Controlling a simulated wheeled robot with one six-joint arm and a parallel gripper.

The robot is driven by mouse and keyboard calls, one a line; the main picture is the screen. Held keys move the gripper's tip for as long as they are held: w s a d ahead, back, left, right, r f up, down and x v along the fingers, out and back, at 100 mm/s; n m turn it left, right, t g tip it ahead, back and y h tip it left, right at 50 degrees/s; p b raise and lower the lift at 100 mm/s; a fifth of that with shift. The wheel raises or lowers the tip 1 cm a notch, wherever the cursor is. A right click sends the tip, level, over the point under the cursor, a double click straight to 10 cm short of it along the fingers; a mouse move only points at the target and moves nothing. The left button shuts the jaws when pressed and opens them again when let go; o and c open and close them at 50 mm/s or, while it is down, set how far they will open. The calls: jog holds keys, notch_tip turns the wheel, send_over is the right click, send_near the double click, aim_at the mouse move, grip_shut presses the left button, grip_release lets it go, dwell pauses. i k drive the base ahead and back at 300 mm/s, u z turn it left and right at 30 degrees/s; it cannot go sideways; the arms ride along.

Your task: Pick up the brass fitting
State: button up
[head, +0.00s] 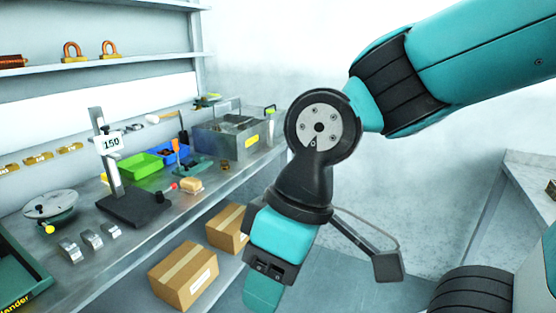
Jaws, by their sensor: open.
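I cannot make out a brass fitting for certain among the small items on the metal workbench (150,232). My gripper (262,292) hangs from the arm at the lower middle, pointing down, in front of the bench's right part. It is seen nearly edge-on and is open, with nothing visible in it. My arm hides part of the area behind it.
On the bench are a black stand with a "150" sign (111,143), a green bin (135,167), a blue bin (172,152), a grey crate (224,139) and several metal blocks (88,239). Cardboard boxes (184,274) sit below. Shelves hang above.

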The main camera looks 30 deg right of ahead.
aim_at(225, 165)
jog(key=u, duration=0.35)
jog(key=i, duration=1.75)
jog(key=z, duration=0.6)
